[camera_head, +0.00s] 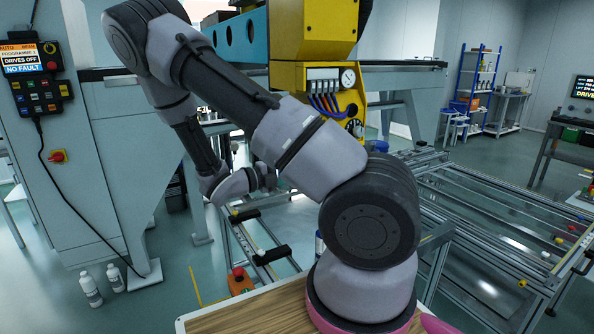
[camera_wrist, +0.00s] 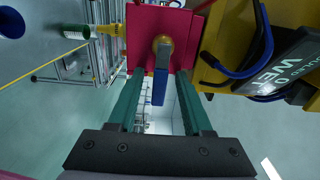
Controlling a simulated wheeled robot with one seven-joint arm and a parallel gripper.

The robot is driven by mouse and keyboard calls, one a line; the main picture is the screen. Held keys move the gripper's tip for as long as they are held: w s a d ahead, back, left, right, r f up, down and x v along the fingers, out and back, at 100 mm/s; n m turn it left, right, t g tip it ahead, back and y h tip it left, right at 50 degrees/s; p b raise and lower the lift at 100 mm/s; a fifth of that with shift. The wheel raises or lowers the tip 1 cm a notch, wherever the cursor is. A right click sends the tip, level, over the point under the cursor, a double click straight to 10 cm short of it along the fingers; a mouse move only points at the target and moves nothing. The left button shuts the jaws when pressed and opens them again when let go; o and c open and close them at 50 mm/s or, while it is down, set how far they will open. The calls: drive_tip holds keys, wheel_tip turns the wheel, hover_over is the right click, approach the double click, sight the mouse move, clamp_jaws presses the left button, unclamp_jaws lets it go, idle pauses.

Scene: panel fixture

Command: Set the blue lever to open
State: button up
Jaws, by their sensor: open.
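In the wrist view, a blue lever (camera_wrist: 159,88) hangs from a brass-coloured hub (camera_wrist: 163,46) on a red panel (camera_wrist: 145,22). The lever points down the picture, toward my palm. My gripper (camera_wrist: 160,74) is open, with one green finger on each side of the lever. Gaps show between the lever and both fingers, so it is not clamped. Whether the fingertips touch the red panel I cannot tell. In the head view the lever does not show, and my arm covers much of the middle.
In the wrist view, a yellow housing (camera_wrist: 212,38) with blue hoses and a dark labelled box (camera_wrist: 290,62) stand close on the right. A green-and-yellow cylinder (camera_wrist: 76,32) is at upper left. In the head view, a wooden tabletop (camera_head: 255,316) lies below my arm.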

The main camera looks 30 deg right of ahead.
drive_tip(key=a, duration=1)
drive_tip(key=shift+s+a, duration=0.2)
drive_tip(key=shift+a, duration=0.15)
drive_tip(key=s+a+r+n+t+y, duration=0.1)
drive_tip(key=s+r+n+t+y, duration=0.1)
drive_tip(key=s+r+n+y, duration=0.3)
drive_tip(key=s+r+n+t+y, duration=0.2)
drive_tip(key=s+r+n+y, duration=0.3)
drive_tip(key=r+n+y, duration=0.3)
drive_tip(key=s+a+r+n+t+y, duration=0.1)
drive_tip(key=s+r+n+y, duration=0.4)
drive_tip(key=r+n, duration=0.7)
drive_tip(key=n+t+y, duration=0.1)
drive_tip(key=n+y, duration=0.1)
drive_tip(key=n, duration=0.4)
drive_tip(key=shift+s+a+r+t, duration=0.3)
drive_tip(key=shift+r, duration=0.05)
